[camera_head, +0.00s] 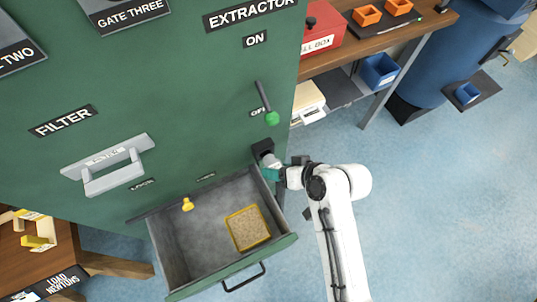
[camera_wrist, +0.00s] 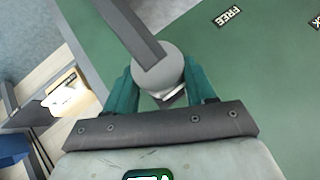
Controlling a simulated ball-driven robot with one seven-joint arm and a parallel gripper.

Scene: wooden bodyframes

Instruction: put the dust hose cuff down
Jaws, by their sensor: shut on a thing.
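The dust hose cuff (camera_head: 268,160) is a small pale grey piece against the green cabinet, just above the open drawer's right corner. My gripper (camera_head: 271,172) is shut on it from below right. In the wrist view the teal fingers of my gripper (camera_wrist: 160,84) stand on either side of the round grey cuff (camera_wrist: 160,68). A dark bar (camera_wrist: 128,25) reaches from the cuff's top toward the upper left. A black bracket (camera_head: 262,148) on the cabinet is right beside the cuff; whether they touch I cannot tell.
The open drawer (camera_head: 188,251) holds a yellow-edged tan block (camera_head: 247,228) and sits left of my gripper. A lever with a green knob (camera_head: 271,118) hangs above. A workbench (camera_head: 345,52) stands at the upper right. The blue floor (camera_head: 440,200) to the right is clear.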

